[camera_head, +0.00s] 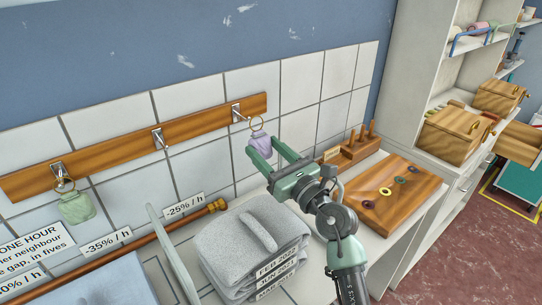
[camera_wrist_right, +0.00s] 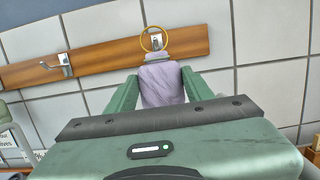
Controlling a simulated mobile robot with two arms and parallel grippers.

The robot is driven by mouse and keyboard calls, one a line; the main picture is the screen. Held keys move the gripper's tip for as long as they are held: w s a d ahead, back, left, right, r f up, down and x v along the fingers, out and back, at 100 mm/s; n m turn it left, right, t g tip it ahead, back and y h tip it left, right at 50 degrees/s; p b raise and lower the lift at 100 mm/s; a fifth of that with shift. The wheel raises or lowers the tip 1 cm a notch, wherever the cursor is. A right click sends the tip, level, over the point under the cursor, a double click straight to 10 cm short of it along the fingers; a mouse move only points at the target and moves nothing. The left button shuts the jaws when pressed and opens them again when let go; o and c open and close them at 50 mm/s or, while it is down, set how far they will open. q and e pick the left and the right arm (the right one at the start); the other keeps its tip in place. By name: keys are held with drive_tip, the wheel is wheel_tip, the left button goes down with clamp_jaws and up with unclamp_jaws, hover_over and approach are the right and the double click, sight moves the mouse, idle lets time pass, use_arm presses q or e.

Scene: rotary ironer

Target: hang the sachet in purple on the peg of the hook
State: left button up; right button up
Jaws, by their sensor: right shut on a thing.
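The purple sachet (camera_head: 258,143) has a gold ring (camera_head: 257,123) at its top and hangs upright between the fingers of my right gripper (camera_head: 264,150), shut on it. In the right wrist view the sachet (camera_wrist_right: 162,84) sits between both fingers. The rightmost hook (camera_head: 237,113) is on the wooden rail, just left of the ring in the head view. In the right wrist view the ring (camera_wrist_right: 141,44) frames this hook (camera_wrist_right: 156,39). I cannot tell whether the peg passes through the ring. My left gripper is out of view.
The wooden rail (camera_head: 100,155) has a bare middle hook (camera_head: 159,137) and a left hook (camera_head: 60,171) with a green sachet (camera_head: 76,208). Below are folded grey towels (camera_head: 240,240), a wooden board with rings (camera_head: 410,200) and a peg block (camera_head: 352,150).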

drive_tip(key=shift+w+a+f+b, duration=0.15)
drive_tip(key=shift+w+a+b, duration=0.55)
drive_tip(key=shift+w, duration=0.3)
drive_tip(key=shift+w+a+f+b, duration=0.1)
drive_tip(key=shift+w+a+b, duration=0.55)
drive_tip(key=shift+w, duration=0.3)
drive_tip(key=shift+w+a+f, duration=0.25)
drive_tip(key=shift+w+f, duration=0.15)
drive_tip(key=shift+w+a+f, duration=0.1)
drive_tip(key=shift+f, duration=0.1)
drive_tip(key=o, duration=1.4)
